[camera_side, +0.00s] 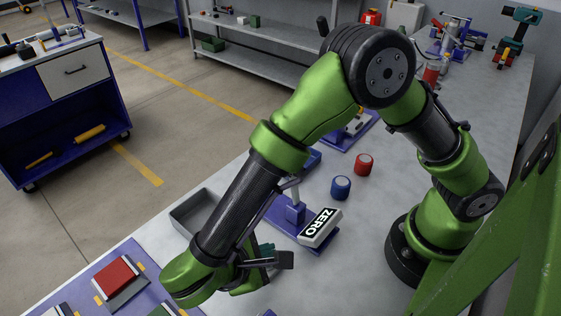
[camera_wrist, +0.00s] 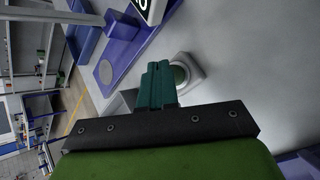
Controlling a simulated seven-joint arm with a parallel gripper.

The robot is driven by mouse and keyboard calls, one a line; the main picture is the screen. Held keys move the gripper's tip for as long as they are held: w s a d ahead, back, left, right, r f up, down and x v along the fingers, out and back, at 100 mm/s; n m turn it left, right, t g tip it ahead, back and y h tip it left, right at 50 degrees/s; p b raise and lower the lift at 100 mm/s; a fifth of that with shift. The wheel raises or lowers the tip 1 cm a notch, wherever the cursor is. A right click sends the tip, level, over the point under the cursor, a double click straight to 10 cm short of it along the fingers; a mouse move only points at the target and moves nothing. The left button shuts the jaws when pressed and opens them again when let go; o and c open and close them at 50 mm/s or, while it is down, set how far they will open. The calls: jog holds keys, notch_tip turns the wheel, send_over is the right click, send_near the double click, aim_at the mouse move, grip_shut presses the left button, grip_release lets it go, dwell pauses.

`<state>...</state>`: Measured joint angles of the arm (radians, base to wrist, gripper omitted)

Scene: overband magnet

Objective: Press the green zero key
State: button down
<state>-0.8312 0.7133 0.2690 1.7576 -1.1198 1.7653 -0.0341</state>
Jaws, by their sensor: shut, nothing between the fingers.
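The green zero key (camera_wrist: 180,74) shows in the wrist view as a round dark green top in a pale square housing (camera_wrist: 194,72). I cannot make it out in the side view, where my arm covers that area. My gripper (camera_wrist: 158,66) is shut and empty, its teal fingers pressed together. In the wrist view the fingertips overlap the left side of the key's housing; I cannot tell whether they touch it. In the side view my gripper (camera_side: 267,249) is low over the bench, left of the black and white ZERO sign (camera_side: 320,226).
The sign stands on a blue base (camera_side: 276,213), which also shows in the wrist view (camera_wrist: 122,52). A grey tray (camera_side: 184,218) lies behind my forearm. Red (camera_side: 364,165) and blue (camera_side: 341,188) round pieces stand beyond the sign. A red block (camera_side: 116,272) lies at front left.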

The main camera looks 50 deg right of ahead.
jog(key=shift+f, duration=0.45)
dwell(0.3)
jog(key=shift+r, duration=0.95)
jog(key=shift+r, duration=2.5)
